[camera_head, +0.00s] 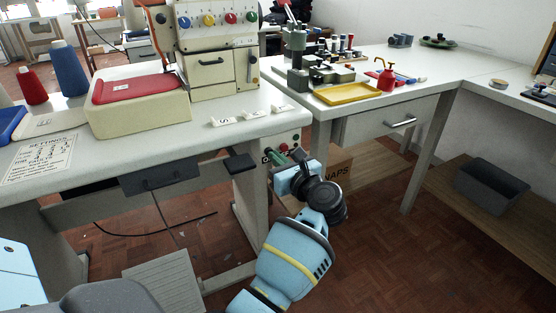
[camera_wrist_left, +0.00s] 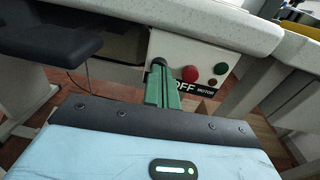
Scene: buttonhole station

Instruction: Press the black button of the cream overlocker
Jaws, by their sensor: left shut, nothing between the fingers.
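The cream overlocker (camera_head: 217,57) stands on the worktable, with coloured dials on its front. Under the tabletop's right end hangs a cream switch box (camera_head: 294,141), which also shows in the left wrist view (camera_wrist_left: 214,54). It carries a red button (camera_wrist_left: 190,74), a green button (camera_wrist_left: 221,68) and a label reading "OFF MOTOR". A black button (camera_wrist_left: 158,63) shows at the box's left side, just beyond my fingertips. My left gripper (camera_head: 272,156) is shut and empty, its green fingers (camera_wrist_left: 162,84) pointing at the box. Whether they touch the black button cannot be told. My right gripper is out of view.
The tabletop edge (camera_wrist_left: 150,22) runs just above the fingers. A dark pad (camera_head: 240,163) sticks out left of the box. A table leg and a cardboard box (camera_head: 337,165) stand close on the right. A foot pedal (camera_head: 165,283) lies on the floor.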

